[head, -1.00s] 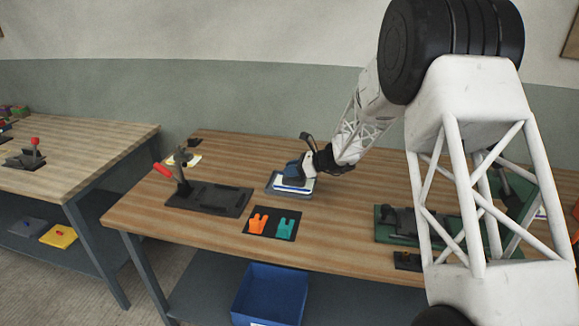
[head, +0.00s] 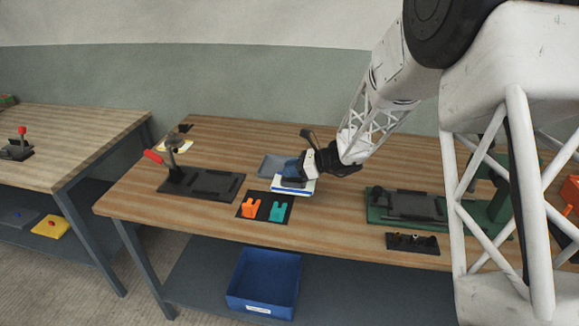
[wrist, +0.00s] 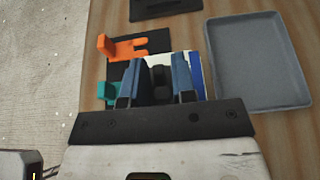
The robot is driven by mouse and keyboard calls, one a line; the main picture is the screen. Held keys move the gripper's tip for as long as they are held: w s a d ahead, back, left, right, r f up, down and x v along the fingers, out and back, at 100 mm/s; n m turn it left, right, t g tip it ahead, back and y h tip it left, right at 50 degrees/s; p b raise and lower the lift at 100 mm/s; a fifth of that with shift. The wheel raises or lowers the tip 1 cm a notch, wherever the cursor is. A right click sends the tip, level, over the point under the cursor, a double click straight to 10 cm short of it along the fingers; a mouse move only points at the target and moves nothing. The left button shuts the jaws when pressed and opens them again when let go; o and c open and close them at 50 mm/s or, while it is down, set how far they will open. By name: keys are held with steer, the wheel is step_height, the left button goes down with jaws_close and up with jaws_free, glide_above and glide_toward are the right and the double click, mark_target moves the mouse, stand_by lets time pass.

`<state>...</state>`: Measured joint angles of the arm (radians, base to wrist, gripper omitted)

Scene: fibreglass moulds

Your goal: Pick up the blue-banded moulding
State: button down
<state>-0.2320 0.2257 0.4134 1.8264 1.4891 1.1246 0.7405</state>
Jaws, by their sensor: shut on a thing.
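The blue-banded moulding (head: 293,190) is a flat white piece with a blue edge. My gripper (head: 291,178) is shut on it and holds it in front of the grey tray (head: 269,166), out of the tray and apparently above the table. In the wrist view the moulding (wrist: 196,72) shows white and blue around and behind the blue fingers of my gripper (wrist: 160,84). Much of it is hidden by the fingers. The empty grey tray (wrist: 262,62) lies to its right there.
A black mat (head: 264,200) with an orange piece (head: 250,207) and a teal piece (head: 277,211) lies close in front. A dark fixture with a red-handled clamp (head: 200,183) stands left, a green-based fixture (head: 410,207) right. A blue bin (head: 264,284) is on the lower shelf.

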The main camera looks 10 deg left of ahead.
stand_by(0.8)
steer(key=w+d+r+m+t+h, duration=0.2)
steer(key=w+d+r+m+t, duration=0.3)
steer(key=d, duration=0.4)
steer(key=w+d+r+m+t+h, duration=0.25)
steer(key=w+d+m+t, duration=0.2)
steer(key=w+d, duration=0.35)
steer(key=d+r+m+t+h, duration=0.2)
steer(key=d+m+h, duration=0.2)
steer(key=d, duration=0.7)
steer(key=d+r+m+t+h, duration=0.2)
steer(key=d+m+h, duration=0.2)
steer(key=d, duration=0.8)
steer(key=shift+d+h, duration=0.25)
steer(key=shift+h, duration=0.2)
steer(key=shift+s+a+m, duration=0.1)
steer(key=shift+m, duration=0.15)
steer(key=a, duration=0.6)
steer(key=shift+a, duration=0.4)
steer(key=shift+d+f, duration=0.1)
